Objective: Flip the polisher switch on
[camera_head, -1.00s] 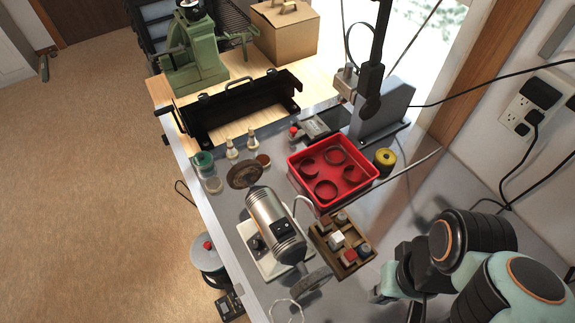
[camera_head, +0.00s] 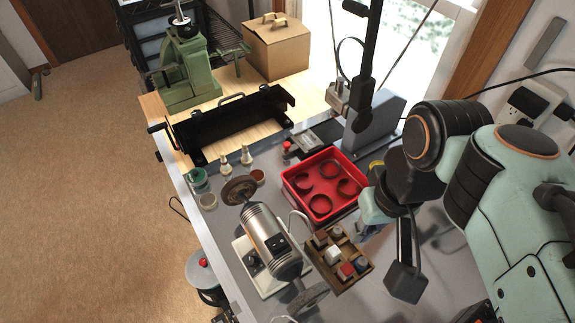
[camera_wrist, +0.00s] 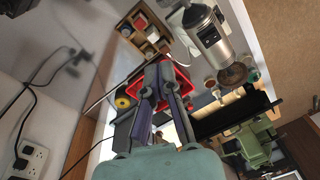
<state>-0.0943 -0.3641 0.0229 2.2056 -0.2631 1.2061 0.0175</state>
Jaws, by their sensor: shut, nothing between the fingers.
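The polisher (camera_head: 268,236) is a silver motor with a brown wheel at its far end and a grey wheel at its near end. It stands on a white base (camera_head: 262,282) on the bench. A dark panel (camera_head: 279,243) shows on its body and a dark fitting (camera_head: 251,262) on its base; the switch's position is too small to tell. In the wrist view the polisher (camera_wrist: 208,28) is at the upper right, apart from my gripper. My gripper (camera_wrist: 160,70) is shut and empty, its fingers overlapping the red tray in that view. In the head view its fingertips are not clear.
A wooden divided box (camera_head: 338,258) with small blocks sits right of the polisher. A red tray (camera_head: 291,189) with several rings lies behind it. Small bottles (camera_head: 246,155) and jars (camera_head: 208,201) stand at the left edge. A black bending machine (camera_head: 235,125) is beyond.

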